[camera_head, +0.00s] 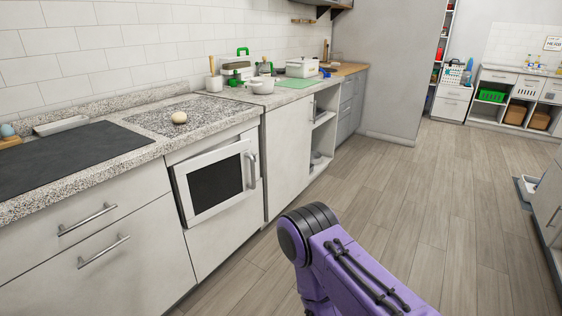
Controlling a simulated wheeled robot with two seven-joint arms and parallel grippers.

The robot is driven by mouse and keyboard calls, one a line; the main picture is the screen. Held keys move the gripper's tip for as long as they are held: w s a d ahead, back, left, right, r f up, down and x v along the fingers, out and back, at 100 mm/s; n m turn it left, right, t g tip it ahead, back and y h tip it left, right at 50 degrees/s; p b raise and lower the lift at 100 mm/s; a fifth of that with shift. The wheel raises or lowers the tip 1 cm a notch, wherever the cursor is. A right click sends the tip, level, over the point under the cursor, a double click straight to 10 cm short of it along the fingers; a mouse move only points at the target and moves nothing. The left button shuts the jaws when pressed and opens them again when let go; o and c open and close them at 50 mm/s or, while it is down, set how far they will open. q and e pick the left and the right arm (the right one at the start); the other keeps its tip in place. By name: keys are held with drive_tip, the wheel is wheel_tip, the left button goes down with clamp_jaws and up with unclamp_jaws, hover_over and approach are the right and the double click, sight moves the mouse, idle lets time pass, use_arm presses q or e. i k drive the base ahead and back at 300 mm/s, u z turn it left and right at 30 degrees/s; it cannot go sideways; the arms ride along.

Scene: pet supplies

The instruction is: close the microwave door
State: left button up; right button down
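The microwave (214,182) is built into the white cabinets under the counter, left of the picture's middle. Its door has a white frame, a dark window and a vertical handle (251,171) on the right side. The door's face stands a little proud of the cabinet front, with a strip of white surface showing above it. I cannot tell for certain how far the door is open. The microwave's inside is hidden. A purple arm link of mine is at the lower middle, to the right of the microwave and apart from it. Neither gripper shows.
Drawers with bar handles (104,251) are at lower left. Open wooden floor (430,205) lies to the right.

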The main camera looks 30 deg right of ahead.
sight(212, 181)
drive_tip(key=z, duration=0.5)
drive_tip(key=i, duration=0.6)
drive_tip(key=z, duration=0.25)
